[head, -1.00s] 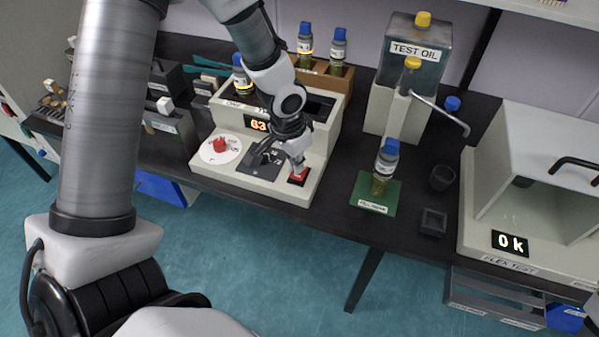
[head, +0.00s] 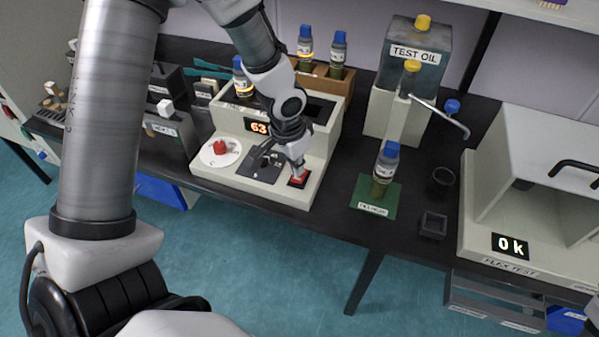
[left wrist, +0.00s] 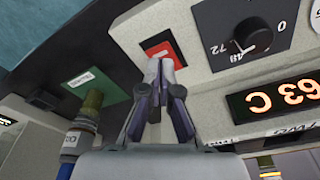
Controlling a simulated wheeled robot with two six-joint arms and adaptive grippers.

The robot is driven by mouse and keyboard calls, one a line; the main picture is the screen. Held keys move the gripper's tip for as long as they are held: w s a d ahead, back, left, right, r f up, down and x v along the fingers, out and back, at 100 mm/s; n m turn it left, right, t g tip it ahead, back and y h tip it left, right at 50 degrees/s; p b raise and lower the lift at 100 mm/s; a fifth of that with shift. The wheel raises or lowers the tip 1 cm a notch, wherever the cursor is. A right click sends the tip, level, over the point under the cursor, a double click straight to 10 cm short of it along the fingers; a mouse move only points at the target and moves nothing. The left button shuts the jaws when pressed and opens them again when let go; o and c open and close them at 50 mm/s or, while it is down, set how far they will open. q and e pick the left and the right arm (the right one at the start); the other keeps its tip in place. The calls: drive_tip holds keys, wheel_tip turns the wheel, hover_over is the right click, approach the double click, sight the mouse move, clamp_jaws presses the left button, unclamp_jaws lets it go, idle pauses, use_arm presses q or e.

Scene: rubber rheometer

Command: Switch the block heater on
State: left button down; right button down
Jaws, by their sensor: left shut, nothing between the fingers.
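The block heater (head: 228,184) is a cream unit on the black bench, with an orange display (head: 257,127) that reads 63 C in the left wrist view (left wrist: 280,98). Its red rocker switch (head: 298,181) sits at the front right corner of the sloping panel. It also shows in the left wrist view (left wrist: 169,49), partly covered by my fingers. My left gripper (head: 298,171) is shut and empty, its tips over the switch (left wrist: 160,62). I cannot tell whether they touch it or which way it is set. My right gripper is out of view.
A dark dial (left wrist: 252,34) lies beside the switch, and a red knob (head: 220,147) on a white disc is at left. A blue-capped bottle (head: 385,165) stands on a green pad (head: 375,202) to the right. Bare bench separates heater and pad.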

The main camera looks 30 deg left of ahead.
sight(297, 179)
use_arm(q)
drive_tip(key=shift+f+b, duration=1.1)
idle(0.6)
wheel_tip(297, 179, up, 7)
drive_tip(key=p, duration=0.6)
drive_tip(key=shift+p, duration=0.3)
